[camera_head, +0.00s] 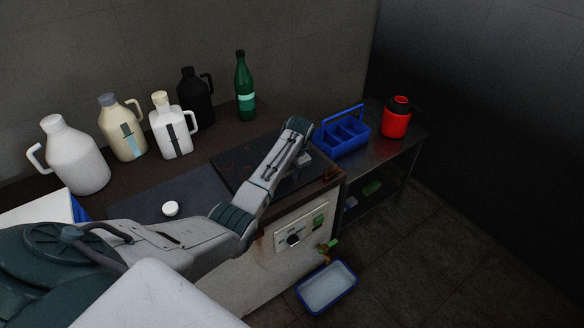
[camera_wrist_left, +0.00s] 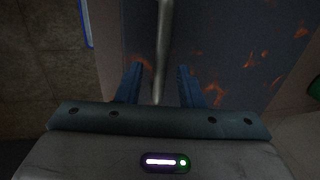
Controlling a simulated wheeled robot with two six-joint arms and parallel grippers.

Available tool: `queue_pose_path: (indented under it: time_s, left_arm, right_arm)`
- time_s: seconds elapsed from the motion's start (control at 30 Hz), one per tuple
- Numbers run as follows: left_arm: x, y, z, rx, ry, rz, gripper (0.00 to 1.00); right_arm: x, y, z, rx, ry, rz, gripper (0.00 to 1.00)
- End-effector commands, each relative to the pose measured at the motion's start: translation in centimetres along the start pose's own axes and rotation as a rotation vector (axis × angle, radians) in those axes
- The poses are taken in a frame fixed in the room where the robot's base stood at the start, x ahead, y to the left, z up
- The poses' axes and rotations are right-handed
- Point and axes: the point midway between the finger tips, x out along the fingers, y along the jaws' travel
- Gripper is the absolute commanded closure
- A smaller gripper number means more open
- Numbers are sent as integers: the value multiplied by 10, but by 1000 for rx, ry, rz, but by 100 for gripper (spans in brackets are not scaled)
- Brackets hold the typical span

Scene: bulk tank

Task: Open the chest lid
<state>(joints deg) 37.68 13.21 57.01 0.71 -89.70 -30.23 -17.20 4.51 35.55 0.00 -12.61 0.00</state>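The chest (camera_head: 262,262) is a pale, rust-stained box with a dark top. Its right-hand lid (camera_head: 236,163) is a dark, rust-speckled panel lying flat; its rusty surface also fills much of the left wrist view (camera_wrist_left: 225,60). My left arm reaches across the chest, and my left gripper (camera_head: 303,161) is over the lid's right part, partly hidden by the wrist. In the left wrist view my left gripper (camera_wrist_left: 159,86) is open, with a grey metal bar (camera_wrist_left: 163,45) between its fingers and gaps on both sides. My right gripper is not in view.
Several jugs, including a white one (camera_head: 76,160), and a green bottle (camera_head: 244,88) stand along the back. A white round cap (camera_head: 170,209) lies on the left panel. A blue caddy (camera_head: 343,133) and red jug (camera_head: 396,118) stand right. A blue-rimmed tub (camera_head: 327,287) is on the floor.

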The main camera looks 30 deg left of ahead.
Motion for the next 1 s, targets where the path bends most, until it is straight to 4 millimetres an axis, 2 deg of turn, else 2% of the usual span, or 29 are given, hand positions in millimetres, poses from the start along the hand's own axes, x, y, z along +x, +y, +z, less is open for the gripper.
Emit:
queue_pose_path:
  time_s: [0.17,0.33,0.37,0.63,1.0]
  left_arm:
    - [0,0,0,0,0,0,66]
    - [0,0,0,0,0,0,97]
    - [0,0,0,0,0,0,100]
    - [-2,-1,0,0,0,6,100]
    - [-19,-11,-1,-1,3,50,100]
  right_arm:
    - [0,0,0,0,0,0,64]
    - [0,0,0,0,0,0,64]
    - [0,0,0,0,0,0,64]
    - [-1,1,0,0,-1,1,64]
    - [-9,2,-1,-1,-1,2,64]
